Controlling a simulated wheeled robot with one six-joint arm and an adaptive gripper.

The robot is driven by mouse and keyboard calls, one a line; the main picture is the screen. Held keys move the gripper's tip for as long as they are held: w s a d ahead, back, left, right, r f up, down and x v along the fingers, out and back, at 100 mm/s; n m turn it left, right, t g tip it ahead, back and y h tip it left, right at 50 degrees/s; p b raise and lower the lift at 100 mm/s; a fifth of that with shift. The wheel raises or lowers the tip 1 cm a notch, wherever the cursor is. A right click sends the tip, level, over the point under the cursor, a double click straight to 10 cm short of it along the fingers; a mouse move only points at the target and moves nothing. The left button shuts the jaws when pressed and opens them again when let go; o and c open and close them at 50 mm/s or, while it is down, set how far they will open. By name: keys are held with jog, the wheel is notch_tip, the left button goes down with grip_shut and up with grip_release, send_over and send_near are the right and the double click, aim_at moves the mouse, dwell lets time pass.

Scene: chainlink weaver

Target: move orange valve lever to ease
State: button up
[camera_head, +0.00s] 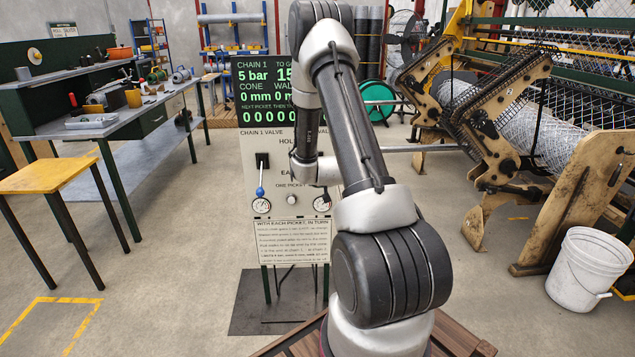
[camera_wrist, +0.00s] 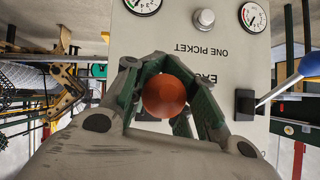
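The orange valve lever's round knob (camera_wrist: 164,96) shows in the wrist view, which sees the panel upside down. My gripper (camera_wrist: 166,72) has its dark green fingers on both sides of this knob and appears shut on it. The lever's shaft and slot are mostly hidden behind the knob and fingers. The printed word EASE, partly covered by a finger, is beside the knob. In the head view my arm hides the orange lever and the gripper. The valve panel (camera_head: 253,142) stands upright ahead, with HOLD above EASE.
A blue-knobbed lever (camera_head: 260,191) sits left of my arm on the panel and also shows in the wrist view (camera_wrist: 310,64). Gauges (camera_head: 261,206) and a ONE PICKET button (camera_head: 291,199) are below. A weaving machine (camera_head: 520,120) stands right, a workbench (camera_head: 125,122) left.

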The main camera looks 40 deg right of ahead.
jog(key=shift+o, duration=1.3)
jog(key=shift+s+d, duration=0.2)
jog(key=shift+w+a, duration=0.1)
jog(key=shift+a+r, duration=0.1)
jog(key=shift+r, duration=0.05)
jog(key=v, duration=1.1)
jog(key=shift+s, duration=0.4)
jog(key=shift+r, duration=0.1)
